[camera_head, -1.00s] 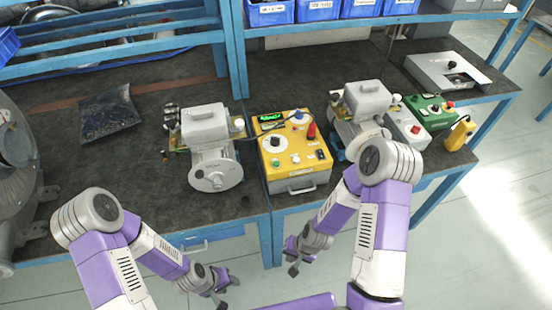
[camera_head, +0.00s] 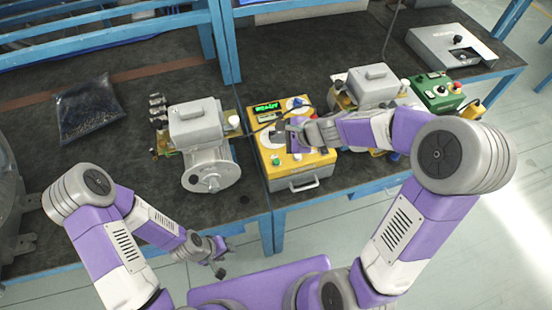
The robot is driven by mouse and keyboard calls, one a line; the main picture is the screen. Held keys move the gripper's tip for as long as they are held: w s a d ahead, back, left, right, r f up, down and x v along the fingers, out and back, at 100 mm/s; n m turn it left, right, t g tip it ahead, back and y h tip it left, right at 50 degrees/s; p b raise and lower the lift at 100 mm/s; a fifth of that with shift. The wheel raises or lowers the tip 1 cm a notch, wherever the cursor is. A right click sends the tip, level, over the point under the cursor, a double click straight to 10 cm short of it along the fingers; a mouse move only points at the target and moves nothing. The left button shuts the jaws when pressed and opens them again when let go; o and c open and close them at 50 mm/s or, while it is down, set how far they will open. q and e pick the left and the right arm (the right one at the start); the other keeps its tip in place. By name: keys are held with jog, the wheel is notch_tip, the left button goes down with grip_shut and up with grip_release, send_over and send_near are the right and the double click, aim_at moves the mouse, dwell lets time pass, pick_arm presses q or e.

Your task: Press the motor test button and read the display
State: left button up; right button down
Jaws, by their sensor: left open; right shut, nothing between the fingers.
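The yellow test box (camera_head: 262,165) stands at the bench's front edge, with a silver handle on its front. Its small display (camera_head: 267,107) is lit with green characters that look like "READY", though they are small. A green button (camera_head: 276,160) shows on the lower left of its top. My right gripper (camera_head: 284,137) is shut and empty over the middle of the box top. It hides part of the panel, and I cannot tell whether it touches a control. My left gripper (camera_head: 222,262) is open and empty, low in front of the bench.
A grey blower motor (camera_head: 205,145) stands left of the box, and another (camera_head: 372,85) stands right behind my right arm. A green box (camera_head: 436,92) and a grey case (camera_head: 450,45) sit further right. A dark bag (camera_head: 88,108) lies at left.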

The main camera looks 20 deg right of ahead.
jog(key=shift+f, duration=0.1)
jog(key=b, duration=0.7)
send_over(279, 163)
notch_tip(279, 163, down, 7)
jog(key=shift+f, duration=0.2)
jog(key=shift+f+b, duration=0.7)
dwell(1.0)
jog(key=shift+f+b, duration=0.4)
jog(key=shift+b, duration=0.1)
jog(key=shift+f+b, duration=0.35)
jog(key=shift+b, duration=0.05)
dwell(0.4)
dwell(0.4)
jog(key=shift+r+p, duration=0.75)
jog(key=shift+r, duration=0.05)
